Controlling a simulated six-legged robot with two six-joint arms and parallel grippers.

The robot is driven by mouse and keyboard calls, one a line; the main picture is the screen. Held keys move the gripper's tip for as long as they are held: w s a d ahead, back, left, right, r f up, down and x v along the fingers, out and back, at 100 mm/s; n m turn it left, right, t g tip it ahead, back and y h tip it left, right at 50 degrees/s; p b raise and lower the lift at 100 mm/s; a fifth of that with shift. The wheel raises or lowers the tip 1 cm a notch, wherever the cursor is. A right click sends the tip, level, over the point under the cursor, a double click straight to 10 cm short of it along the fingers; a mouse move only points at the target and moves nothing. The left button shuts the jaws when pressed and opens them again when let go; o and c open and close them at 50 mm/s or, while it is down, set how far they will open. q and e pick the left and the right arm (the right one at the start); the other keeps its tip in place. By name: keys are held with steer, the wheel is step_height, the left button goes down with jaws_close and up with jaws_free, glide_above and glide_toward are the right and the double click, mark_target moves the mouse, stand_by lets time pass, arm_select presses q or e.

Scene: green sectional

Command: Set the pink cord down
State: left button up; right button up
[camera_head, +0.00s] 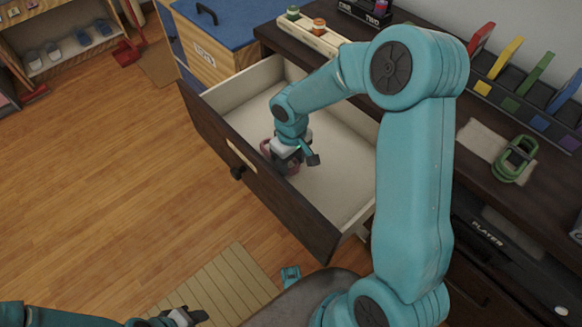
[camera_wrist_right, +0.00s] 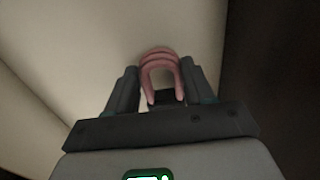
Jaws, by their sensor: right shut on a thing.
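The pink cord (camera_wrist_right: 160,58) is a looped bundle between the two fingers of my right gripper (camera_wrist_right: 163,90) in the right wrist view. In the head view the right gripper (camera_head: 292,162) is inside the open drawer (camera_head: 335,185), near its front panel, and part of the pink cord (camera_head: 267,147) shows beside it. My right gripper is shut on the cord. I cannot tell whether the cord touches the drawer floor. My left gripper (camera_head: 188,317) is low at the bottom left of the head view, away from the drawer; its jaws are too unclear to read.
The dark drawer front (camera_head: 255,185) and pale side walls surround the right gripper. The drawer floor right of it is bare. On the dresser top lie a green coiled cord (camera_head: 515,158) and a rack of coloured pieces (camera_head: 520,90). A blue-topped cabinet (camera_head: 225,35) stands behind.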

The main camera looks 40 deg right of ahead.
step_height(320, 180, down, 3)
steer(key=shift+b, duration=0.3)
steer(key=shift+r, duration=0.1)
steer(key=shift+f, duration=0.2)
steer(key=o, duration=1)
steer(key=shift+r, duration=0.1)
steer(key=shift+o, duration=0.2)
